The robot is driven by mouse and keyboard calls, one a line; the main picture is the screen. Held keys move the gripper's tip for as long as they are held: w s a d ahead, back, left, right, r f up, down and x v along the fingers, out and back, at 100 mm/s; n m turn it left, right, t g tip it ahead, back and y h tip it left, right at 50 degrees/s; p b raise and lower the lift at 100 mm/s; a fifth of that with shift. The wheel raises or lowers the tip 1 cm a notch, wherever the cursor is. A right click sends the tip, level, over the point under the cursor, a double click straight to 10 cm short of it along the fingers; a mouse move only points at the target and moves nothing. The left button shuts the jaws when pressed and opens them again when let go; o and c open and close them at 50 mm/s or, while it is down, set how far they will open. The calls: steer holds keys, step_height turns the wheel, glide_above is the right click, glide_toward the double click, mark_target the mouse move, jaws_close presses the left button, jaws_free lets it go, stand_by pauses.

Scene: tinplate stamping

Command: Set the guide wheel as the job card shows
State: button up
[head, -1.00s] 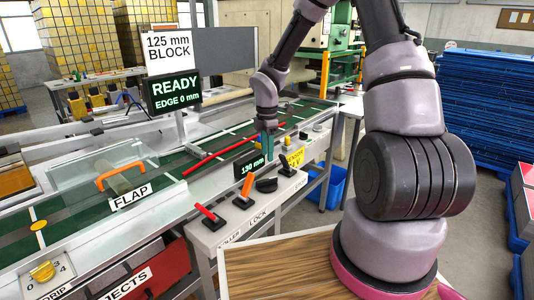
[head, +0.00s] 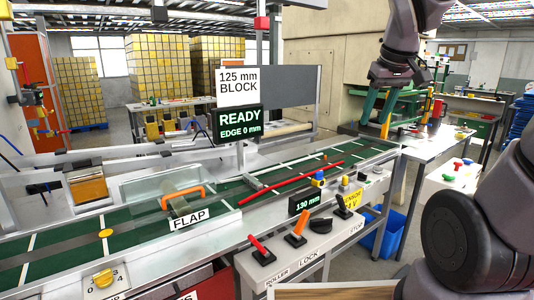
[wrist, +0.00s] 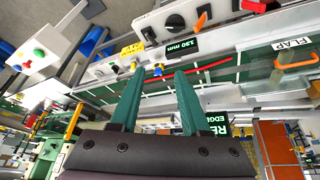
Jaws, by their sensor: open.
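The job card (head: 236,82) reads "125 mm BLOCK". The small display (head: 304,203) on the conveyor's front rail reads 130 mm. A small blue and yellow knob (head: 318,180), which looks like the guide wheel, sits on the rail just behind that display; it also shows in the wrist view (wrist: 157,70). A red guide bar (head: 290,183) lies slanted over the green belt. My gripper (head: 397,118) is open and empty, raised and apart from the knob. In the wrist view the knob appears between its fingertips (wrist: 158,74), some way beyond them.
A screen (head: 238,123) reads "READY EDGE 0 mm". A red lever (head: 261,249), an orange lever (head: 296,238) and a black lever (head: 343,206) stand along the front panel. A clear flap with an orange handle (head: 182,196) covers the belt at left. A blue bin (head: 384,234) stands below.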

steer(key=s+r+m+t+y, duration=0.2)
steer(key=s+r+m, duration=0.25)
steer(key=s, duration=0.25)
steer(key=m+g+y, duration=0.2)
steer(key=m+g, duration=0.4)
steer(key=m, duration=0.4)
glide_above(321, 219)
steer(key=s+d, duration=0.2)
steer(key=d, duration=0.2)
step_height(321, 219, down, 21)
steer(key=a+f+m, duration=0.1)
steer(key=f, duration=0.6)
steer(key=w+a+f+g, duration=0.1)
steer(key=f, duration=0.7)
steer(key=w+a+f+m, duration=0.1)
steer(key=a+f, duration=0.1)
steer(key=f, duration=0.5)
steer(key=shift+f+m+g, duration=0.3)
steer(key=shift+f+m, duration=0.05)
steer(key=shift+f, duration=0.05)
jaws_close()
